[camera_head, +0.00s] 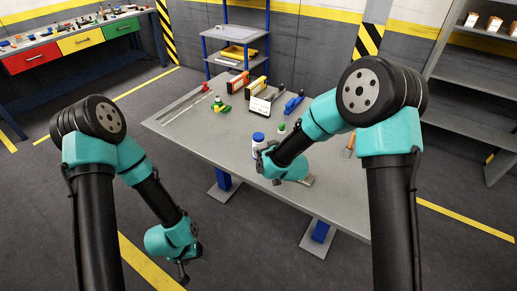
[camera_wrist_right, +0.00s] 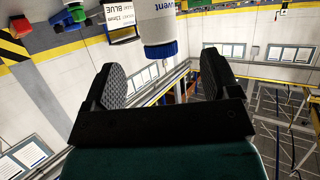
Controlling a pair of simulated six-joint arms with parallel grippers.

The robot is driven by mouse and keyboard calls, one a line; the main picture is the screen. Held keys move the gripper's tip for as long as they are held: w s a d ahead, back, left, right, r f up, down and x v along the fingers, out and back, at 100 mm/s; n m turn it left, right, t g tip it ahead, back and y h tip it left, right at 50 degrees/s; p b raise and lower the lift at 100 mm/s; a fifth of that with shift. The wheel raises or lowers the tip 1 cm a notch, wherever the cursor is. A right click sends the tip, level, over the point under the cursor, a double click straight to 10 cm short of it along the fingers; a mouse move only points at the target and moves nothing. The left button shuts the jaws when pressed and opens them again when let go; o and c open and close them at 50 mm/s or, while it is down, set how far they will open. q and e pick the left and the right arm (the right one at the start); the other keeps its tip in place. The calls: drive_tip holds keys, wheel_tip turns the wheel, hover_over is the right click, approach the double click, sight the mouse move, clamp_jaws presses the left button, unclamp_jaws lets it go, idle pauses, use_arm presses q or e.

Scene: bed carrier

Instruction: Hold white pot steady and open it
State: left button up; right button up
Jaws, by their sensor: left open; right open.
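The white pot (camera_head: 257,147) with a blue lid (camera_head: 258,136) stands on the grey table, partly hidden behind my right gripper. In the right wrist view the pot (camera_wrist_right: 157,26) appears inverted, its blue lid (camera_wrist_right: 160,49) facing the jaws. My right gripper (camera_head: 259,160) is open at the table's near side, close to the pot. In the wrist view its two fingers (camera_wrist_right: 163,80) are empty and spread to either side of the lid's line, with the pot beyond them. My left gripper (camera_head: 184,272) is open and hangs low in front of the table, away from the pot.
A small green-capped bottle (camera_head: 281,128) stands right of the pot. A labelled box (camera_head: 260,107), a blue tool (camera_head: 293,104) and a green-and-yellow item (camera_head: 221,105) lie farther back. The table's (camera_head: 200,135) left part is mostly clear.

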sight(261, 143)
drive_tip(key=shift+x, duration=1.9)
drive_tip(key=shift+x, duration=2.6)
drive_tip(key=shift+d, duration=0.15)
drive_tip(key=shift+c, duration=0.4)
drive_tip(key=c, duration=1)
drive_tip(key=shift+r, duration=0.1)
